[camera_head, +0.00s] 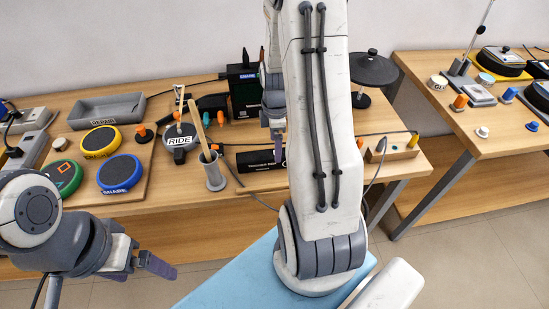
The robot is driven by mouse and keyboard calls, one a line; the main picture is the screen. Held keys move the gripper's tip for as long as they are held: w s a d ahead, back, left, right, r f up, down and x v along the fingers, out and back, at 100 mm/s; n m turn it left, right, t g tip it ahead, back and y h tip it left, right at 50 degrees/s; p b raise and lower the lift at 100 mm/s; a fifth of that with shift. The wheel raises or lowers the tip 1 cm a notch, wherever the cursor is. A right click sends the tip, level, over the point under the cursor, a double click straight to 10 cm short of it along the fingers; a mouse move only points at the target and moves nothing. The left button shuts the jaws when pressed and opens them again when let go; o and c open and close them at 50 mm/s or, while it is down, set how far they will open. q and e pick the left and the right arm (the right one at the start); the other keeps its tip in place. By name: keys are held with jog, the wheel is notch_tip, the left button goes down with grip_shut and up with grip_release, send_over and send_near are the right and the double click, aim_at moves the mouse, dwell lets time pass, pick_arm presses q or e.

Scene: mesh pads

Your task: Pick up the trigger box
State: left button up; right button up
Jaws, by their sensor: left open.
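The trigger box (258,160) is a low black box with white lettering. It lies near the front edge of the wooden table, and its right end is hidden behind my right arm. My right gripper (277,140) points down at the box, its tip overlapping the box's far side in this view. I cannot tell whether it touches the box, and its jaw opening does not show clearly. My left gripper (140,268) is open and empty at the lower left, in front of the table's front edge and well away from the box.
A grey cup with sticks (215,178) stands just left of the box. A RIDE pad (180,138), a board with coloured pads (121,172), a grey tray (107,110) and a black SNARE box (243,92) surround it. Cables cross the tabletop. A second table (510,142) stands right.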

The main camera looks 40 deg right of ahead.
jog(key=f, duration=0.5)
jog(key=shift+a, duration=0.25)
jog(key=shift+r, duration=0.1)
grip_shut()
